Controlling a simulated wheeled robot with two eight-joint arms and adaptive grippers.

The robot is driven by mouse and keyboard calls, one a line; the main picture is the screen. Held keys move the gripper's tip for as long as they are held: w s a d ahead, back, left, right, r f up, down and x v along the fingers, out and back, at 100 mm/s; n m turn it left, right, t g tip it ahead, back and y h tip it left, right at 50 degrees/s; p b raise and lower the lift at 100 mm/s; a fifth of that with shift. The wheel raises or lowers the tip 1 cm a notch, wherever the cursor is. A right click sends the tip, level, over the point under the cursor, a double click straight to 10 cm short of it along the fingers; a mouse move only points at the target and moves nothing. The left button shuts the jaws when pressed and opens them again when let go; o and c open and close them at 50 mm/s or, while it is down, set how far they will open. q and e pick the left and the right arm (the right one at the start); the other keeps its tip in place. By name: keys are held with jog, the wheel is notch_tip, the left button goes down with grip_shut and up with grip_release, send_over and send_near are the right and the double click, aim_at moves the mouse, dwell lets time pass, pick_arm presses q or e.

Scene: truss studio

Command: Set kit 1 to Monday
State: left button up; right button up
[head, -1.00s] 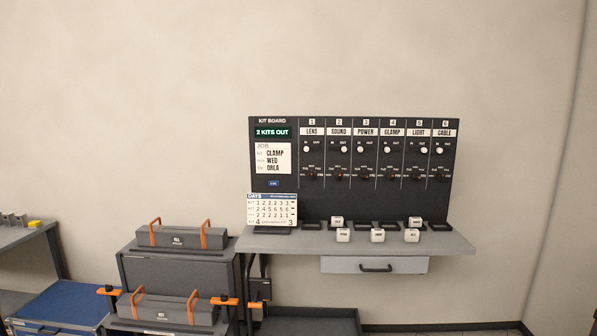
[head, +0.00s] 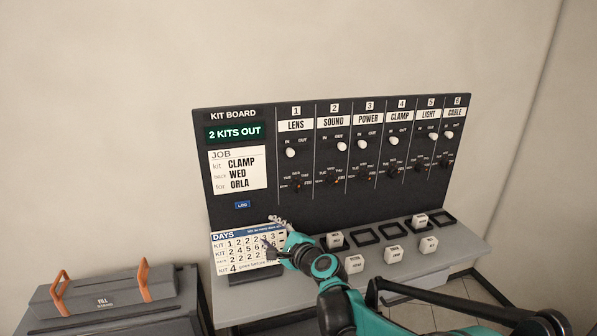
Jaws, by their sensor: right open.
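The kit board (head: 262,112) stands against the wall, with numbered columns. Column 1, LENS (head: 296,126), is the leftmost. Its white slider knob (head: 291,153) sits on the IN side. Below it is a small dark day dial (head: 297,185) with day labels around it; its setting is too small to read. My right gripper (head: 272,236) is open and empty, below and left of that dial, in front of the DAYS card (head: 232,246). It hides part of the card's right side. I cannot tell whether it touches the card. My left gripper is out of view.
The job card (head: 238,169) reads CLAMP, WED, ORLA. White lettered blocks (head: 394,255) and dark trays (head: 365,236) stand on the grey shelf (head: 240,310). A grey case (head: 100,297) with orange handles is at lower left. The space before the dials is clear.

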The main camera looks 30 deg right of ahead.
jog(key=w+d+r+m+t+h+p, duration=0.2)
jog(key=w+d+r+m+h+p, duration=0.15)
jog(key=d+m, duration=0.45)
jog(key=m+h, duration=0.1)
jog(key=m, duration=0.3)
send_near(299, 189)
jog(key=w, duration=0.4)
jog(key=w+d, duration=0.1)
jog(key=w, duration=0.4)
jog(key=shift+w+d, duration=0.35)
jog(key=shift+d, duration=0.05)
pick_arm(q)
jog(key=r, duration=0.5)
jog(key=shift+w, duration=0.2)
pick_arm(e)
jog(key=c, duration=1.2)
